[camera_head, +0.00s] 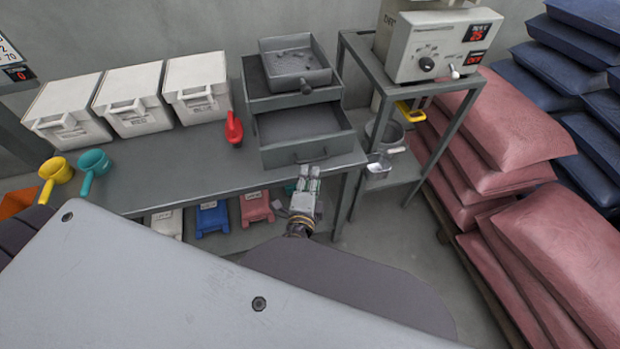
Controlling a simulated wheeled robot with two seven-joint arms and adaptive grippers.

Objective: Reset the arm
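My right gripper is not in view.
A drawer unit (307,157) with its drawer pulled out carries a grey tray (293,64). White bins (132,100), a red scoop (234,129) and teal (94,162) and yellow (55,171) ladles are on the bench. Pink sacks (560,240) are piled at right.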

